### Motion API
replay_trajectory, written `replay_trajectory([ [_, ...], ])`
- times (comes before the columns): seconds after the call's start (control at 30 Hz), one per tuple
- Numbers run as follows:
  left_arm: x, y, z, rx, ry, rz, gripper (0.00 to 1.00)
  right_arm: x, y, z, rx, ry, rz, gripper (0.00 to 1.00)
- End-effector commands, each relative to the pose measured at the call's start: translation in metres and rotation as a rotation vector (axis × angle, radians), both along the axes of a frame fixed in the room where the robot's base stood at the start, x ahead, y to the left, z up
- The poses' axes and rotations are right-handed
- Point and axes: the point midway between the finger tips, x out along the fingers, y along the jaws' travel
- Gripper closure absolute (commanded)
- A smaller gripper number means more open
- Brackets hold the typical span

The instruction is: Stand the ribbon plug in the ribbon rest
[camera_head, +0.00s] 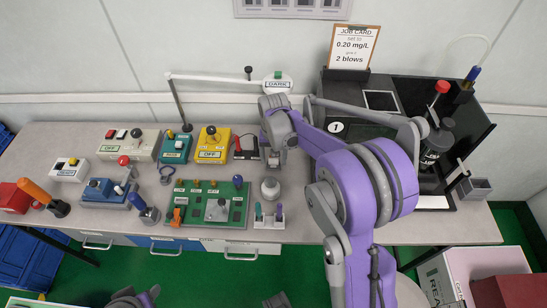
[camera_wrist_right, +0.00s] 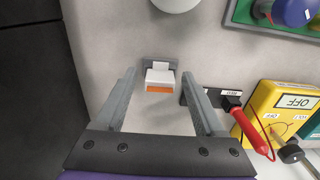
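A small white block with an orange band, which looks like the ribbon plug (camera_wrist_right: 160,76), is at the grey bracket (camera_wrist_right: 147,63) that looks like the ribbon rest, in the right wrist view. I cannot tell whether the plug sits in the rest or in front of it. My right gripper (camera_wrist_right: 158,78) is open, its two fingers on either side of the plug with a gap to each. In the head view my right gripper (camera_head: 277,152) reaches down to the bench and hides most of the plug and rest. My left gripper is not clearly in view.
A dark holder (camera_wrist_right: 232,98) with a red probe (camera_wrist_right: 252,133) stands close beside one finger. The black tester (camera_head: 355,125) stands to the right.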

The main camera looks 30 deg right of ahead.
Motion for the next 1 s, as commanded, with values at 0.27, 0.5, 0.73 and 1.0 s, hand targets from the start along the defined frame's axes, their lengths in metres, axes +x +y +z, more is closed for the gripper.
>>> replay_trajectory([
  [0.27, 0.0, 0.0, 0.0, 0.0, 0.0, 0.0, 0.5, 0.0, 0.0, 0.0, 0.0, 0.0, 0.0, 0.24],
  [0.5, 0.0, 0.0, 0.003, 0.0, -0.001, 0.0, 0.5, 0.0, 0.0, 0.025, 0.0, 0.0, 0.0, 0.24],
  [0.73, 0.001, 0.0, 0.007, 0.0, -0.002, 0.0, 0.5, 0.0, 0.0, 0.072, 0.0, 0.0, 0.0, 0.24],
  [1.0, 0.002, 0.0, 0.009, 0.0, -0.003, 0.0, 0.5, 0.0, 0.0, 0.105, 0.0, 0.0, 0.0, 0.24],
])
